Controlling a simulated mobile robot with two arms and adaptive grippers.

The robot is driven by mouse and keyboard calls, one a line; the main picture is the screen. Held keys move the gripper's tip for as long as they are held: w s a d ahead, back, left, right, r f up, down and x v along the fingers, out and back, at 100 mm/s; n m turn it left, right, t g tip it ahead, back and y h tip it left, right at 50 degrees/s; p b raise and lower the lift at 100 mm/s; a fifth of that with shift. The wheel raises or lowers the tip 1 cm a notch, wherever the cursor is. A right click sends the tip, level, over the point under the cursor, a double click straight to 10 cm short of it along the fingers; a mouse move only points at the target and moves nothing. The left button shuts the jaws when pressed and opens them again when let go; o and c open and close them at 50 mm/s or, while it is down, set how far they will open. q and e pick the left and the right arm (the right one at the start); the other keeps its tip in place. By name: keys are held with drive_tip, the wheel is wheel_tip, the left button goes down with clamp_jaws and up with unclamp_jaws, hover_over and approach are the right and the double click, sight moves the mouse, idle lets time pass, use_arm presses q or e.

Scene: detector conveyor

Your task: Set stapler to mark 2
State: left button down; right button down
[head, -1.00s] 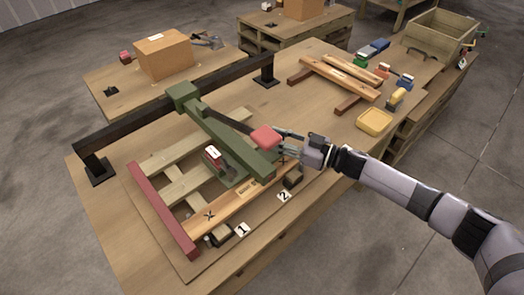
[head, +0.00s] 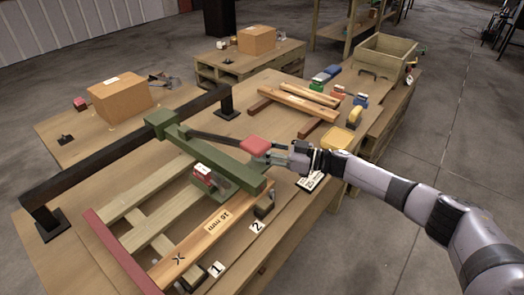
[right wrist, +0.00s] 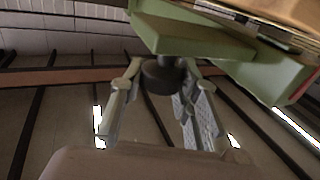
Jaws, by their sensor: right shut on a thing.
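A red pad (head: 256,146) tops a dark lever at the arm's near end. My right gripper (head: 280,155) is at that end, beside the red pad. In the right wrist view its fingers (right wrist: 160,105) close around a dark round knob (right wrist: 162,76) under a green part. Mark 2 (head: 256,226) is a white label by a black block near the arm's end; mark 1 (head: 217,269) is farther left. My left gripper is out of view.
Cardboard boxes (head: 120,100) stand behind.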

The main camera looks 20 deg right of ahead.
drive_tip(key=c, duration=1.2)
unclamp_jaws()
drive_tip(key=shift+d, duration=0.15)
drive_tip(key=v, duration=1.2)
drive_tip(key=shift+f, duration=0.1)
